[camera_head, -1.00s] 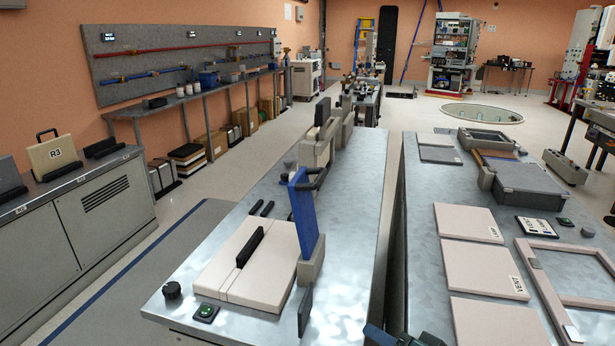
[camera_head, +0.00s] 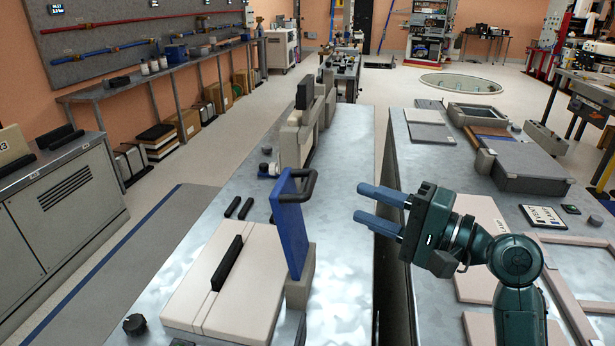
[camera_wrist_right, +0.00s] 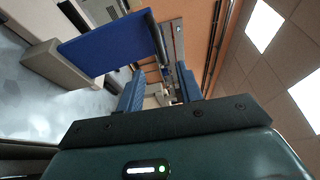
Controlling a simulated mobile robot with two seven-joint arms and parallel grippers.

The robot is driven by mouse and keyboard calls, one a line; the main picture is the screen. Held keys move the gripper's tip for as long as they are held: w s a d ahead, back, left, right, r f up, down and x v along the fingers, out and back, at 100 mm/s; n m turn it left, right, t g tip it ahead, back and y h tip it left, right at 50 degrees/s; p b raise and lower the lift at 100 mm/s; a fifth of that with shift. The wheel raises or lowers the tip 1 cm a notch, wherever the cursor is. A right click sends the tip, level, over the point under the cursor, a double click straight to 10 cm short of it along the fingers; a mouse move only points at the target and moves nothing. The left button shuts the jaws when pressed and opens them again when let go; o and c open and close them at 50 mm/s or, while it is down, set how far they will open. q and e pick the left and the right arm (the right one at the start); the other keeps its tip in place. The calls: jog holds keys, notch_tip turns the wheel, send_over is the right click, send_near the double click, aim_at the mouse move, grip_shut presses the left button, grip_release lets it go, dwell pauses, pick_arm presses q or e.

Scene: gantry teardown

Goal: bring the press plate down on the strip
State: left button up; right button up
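The blue press plate (camera_head: 290,226) stands upright on a grey hinge block (camera_head: 300,283), with a dark bar handle (camera_head: 306,187) at its top. Beside it on the left lie cream pads (camera_head: 232,285) with a black bar (camera_head: 227,262) standing across them. I cannot tell which piece is the strip. My right gripper (camera_head: 361,202) is open and empty, to the right of the plate and handle, apart from them, its blue fingers pointing left. In the right wrist view the plate (camera_wrist_right: 108,45) is above the left finger, and nothing is between the fingers (camera_wrist_right: 160,78). My left gripper is not in view.
A black knob (camera_head: 134,324) sits at the bench's front left. Two short black bars (camera_head: 239,207) lie behind the pads. A gap separates this bench from the right bench (camera_head: 425,180), which holds cream panels and frames. Grey metal right of the plate is clear (camera_head: 345,255).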

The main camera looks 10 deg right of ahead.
aim_at(310, 180)
jog(key=p+x, duration=0.1)
jog(key=x, duration=1)
jog(key=shift+w+a, duration=0.1)
jog(key=shift+a, duration=0.05)
jog(key=shift+c, duration=0.3)
grip_shut()
